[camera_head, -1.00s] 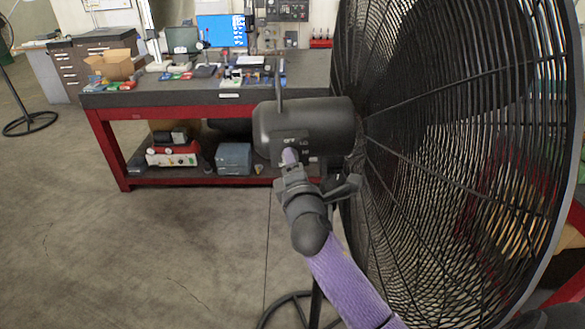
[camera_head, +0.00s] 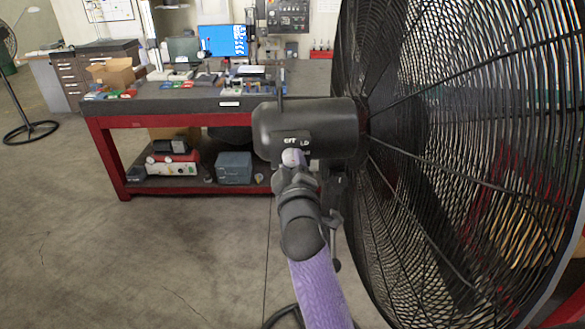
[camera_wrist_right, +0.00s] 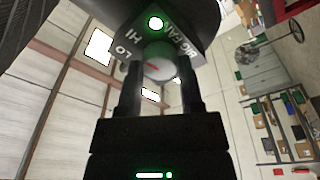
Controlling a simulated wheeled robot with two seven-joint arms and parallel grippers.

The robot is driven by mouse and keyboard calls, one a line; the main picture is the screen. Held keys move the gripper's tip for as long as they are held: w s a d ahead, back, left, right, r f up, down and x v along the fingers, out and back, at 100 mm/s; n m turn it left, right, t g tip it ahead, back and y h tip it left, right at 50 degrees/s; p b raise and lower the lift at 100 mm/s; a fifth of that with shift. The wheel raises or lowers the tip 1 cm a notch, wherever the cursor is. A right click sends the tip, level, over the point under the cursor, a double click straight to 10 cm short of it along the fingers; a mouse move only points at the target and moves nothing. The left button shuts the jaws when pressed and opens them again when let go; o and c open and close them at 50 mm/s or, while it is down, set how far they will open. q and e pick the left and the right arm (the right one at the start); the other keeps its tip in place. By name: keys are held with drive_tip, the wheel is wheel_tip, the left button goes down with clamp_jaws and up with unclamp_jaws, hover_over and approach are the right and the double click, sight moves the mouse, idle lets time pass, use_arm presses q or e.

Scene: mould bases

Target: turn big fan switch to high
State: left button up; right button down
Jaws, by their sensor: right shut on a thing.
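The big fan (camera_head: 455,150) stands at the right, with a dark cylindrical motor housing (camera_head: 305,125). A switch panel on its near end has a pale round knob (camera_head: 292,156), with OFF and LO labels readable beside it. My right gripper (camera_head: 293,170) reaches up to the knob from below. In the right wrist view the white knob (camera_wrist_right: 158,65), with a red mark, sits between the two fingertips of the gripper (camera_wrist_right: 161,82), which is shut on it. My left gripper is not in view.
A workbench (camera_head: 215,98) with red legs stands behind the fan, with tools, boxes and a monitor (camera_head: 222,41) on it. A smaller fan's base (camera_head: 30,131) is at the far left. The floor at left is open.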

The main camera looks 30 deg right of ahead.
drive_tip(key=shift+m, duration=0.9)
drive_tip(key=shift+c, duration=1.2)
unclamp_jaws()
drive_tip(key=shift+f, duration=0.1)
